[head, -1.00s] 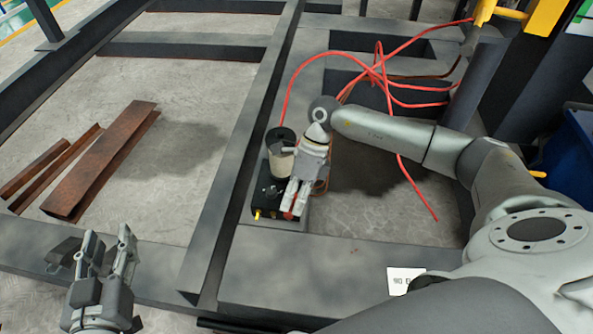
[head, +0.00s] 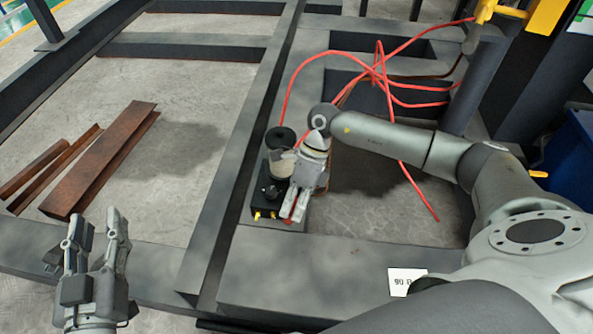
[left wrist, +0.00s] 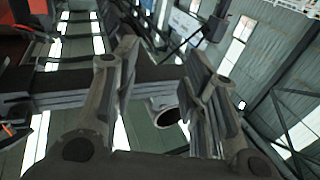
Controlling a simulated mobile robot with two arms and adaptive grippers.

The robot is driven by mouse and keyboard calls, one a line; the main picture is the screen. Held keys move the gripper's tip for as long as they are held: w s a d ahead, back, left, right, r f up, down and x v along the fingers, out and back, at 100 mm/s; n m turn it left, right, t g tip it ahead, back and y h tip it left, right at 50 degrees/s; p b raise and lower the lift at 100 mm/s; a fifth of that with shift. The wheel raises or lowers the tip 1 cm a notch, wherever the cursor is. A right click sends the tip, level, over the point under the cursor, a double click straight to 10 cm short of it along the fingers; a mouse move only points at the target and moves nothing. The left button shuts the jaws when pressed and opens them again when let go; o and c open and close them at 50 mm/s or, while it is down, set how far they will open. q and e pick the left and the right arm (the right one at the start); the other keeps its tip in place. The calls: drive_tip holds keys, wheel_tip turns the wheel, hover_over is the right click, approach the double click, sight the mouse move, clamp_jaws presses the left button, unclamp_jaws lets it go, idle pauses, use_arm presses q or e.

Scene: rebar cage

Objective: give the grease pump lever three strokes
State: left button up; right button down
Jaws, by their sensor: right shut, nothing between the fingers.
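The grease pump (head: 264,208) is a black block with a clear, black-capped reservoir (head: 279,165) and brass fittings on its front. It stands on a grey steel beam. My right gripper (head: 293,209) is shut and empty, pointing down at the pump's right side. A thin red part (head: 298,208), perhaps the lever, shows against its fingers; most of it is hidden, and I cannot tell whether they touch. My left gripper (head: 98,218) is open and empty at the lower left, well away from the pump. In the left wrist view its fingers (left wrist: 160,72) stand apart with nothing between them.
Red hoses (head: 378,72) loop over the frame behind the pump and under my right arm. Rusty steel pieces (head: 98,163) lie on the floor at left. A white label (head: 406,281) sits on the front beam. A blue bin (head: 568,160) stands at right.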

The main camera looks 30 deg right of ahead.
use_arm(q)
drive_tip(key=shift+r+t, duration=0.3)
drive_tip(key=shift+r, duration=0.1)
use_arm(e)
drive_tip(key=shift+s+f, duration=0.1)
drive_tip(key=shift+f, duration=0.25)
